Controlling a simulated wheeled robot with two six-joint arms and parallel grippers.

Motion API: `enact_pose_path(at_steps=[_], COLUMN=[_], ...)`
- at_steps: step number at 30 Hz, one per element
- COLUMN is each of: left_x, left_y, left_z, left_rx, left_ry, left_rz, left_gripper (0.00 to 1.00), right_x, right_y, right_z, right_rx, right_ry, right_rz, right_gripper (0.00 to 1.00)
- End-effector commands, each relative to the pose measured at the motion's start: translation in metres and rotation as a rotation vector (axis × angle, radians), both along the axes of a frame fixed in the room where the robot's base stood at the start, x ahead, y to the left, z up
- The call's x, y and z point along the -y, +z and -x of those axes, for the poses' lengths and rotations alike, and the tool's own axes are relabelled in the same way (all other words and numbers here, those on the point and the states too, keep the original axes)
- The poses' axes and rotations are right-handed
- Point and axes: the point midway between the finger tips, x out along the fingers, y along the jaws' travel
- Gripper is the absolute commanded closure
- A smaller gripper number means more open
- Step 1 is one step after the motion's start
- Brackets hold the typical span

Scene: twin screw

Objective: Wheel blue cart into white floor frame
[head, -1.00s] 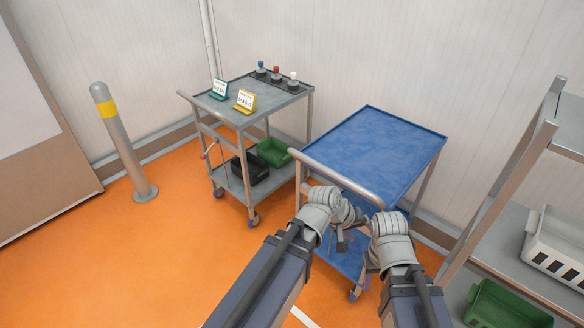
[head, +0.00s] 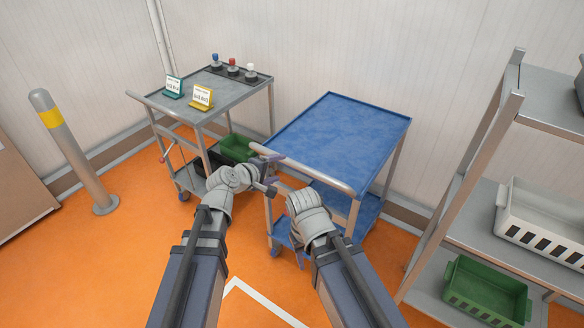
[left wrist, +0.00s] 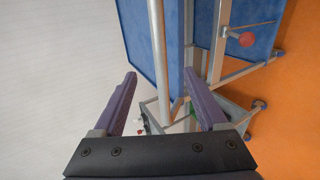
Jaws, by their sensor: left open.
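The blue cart (head: 345,135) stands in the middle of the head view, with a blue top, a lower blue shelf and a grey handle bar (head: 325,181) on its near side. My left gripper (head: 274,169) is open at the left part of this handle. In the left wrist view the bar (left wrist: 159,60) runs between the two spread fingers (left wrist: 160,74); I cannot tell whether they touch it. Part of the white floor frame (head: 262,299) shows as a white corner line between my arms.
A grey cart (head: 205,100) with signs and knobs stands close left of the blue cart. A grey bollard (head: 75,155) stands further left. A shelf rack (head: 462,185) with white and green bins is on the right. A wall is behind. Orange floor lies open at lower left.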

Motion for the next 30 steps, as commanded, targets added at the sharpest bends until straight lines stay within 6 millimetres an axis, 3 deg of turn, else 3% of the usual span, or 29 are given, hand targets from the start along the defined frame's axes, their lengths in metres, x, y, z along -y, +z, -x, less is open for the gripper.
enact_pose_path(at_steps=[3, 12, 18, 28, 30], left_x=[0.016, 0.045, 0.053, 0.054, 0.054], left_y=[-0.020, -0.045, -0.051, -0.051, -0.051], left_z=[-0.025, -0.063, -0.073, -0.074, -0.074], left_rx=[-0.001, 0.000, 0.000, 0.000, 0.000], left_ry=[-0.004, -0.003, -0.001, -0.002, -0.002], left_rz=[-0.001, -0.001, -0.002, -0.002, -0.002], left_gripper=[0.25, 0.25, 0.25, 0.25, 0.31], right_x=[0.000, 0.000, 0.000, 0.000, 0.000], right_y=[-0.020, -0.044, -0.050, -0.051, -0.051], right_z=[0.000, 0.000, 0.000, 0.000, 0.000], right_rx=[0.000, 0.000, 0.000, 0.000, 0.000], right_ry=[0.000, 0.001, 0.001, 0.001, 0.001], right_rz=[0.000, 0.000, 0.000, 0.000, 0.000], right_gripper=[0.50, 0.50, 0.50, 0.50, 0.50])
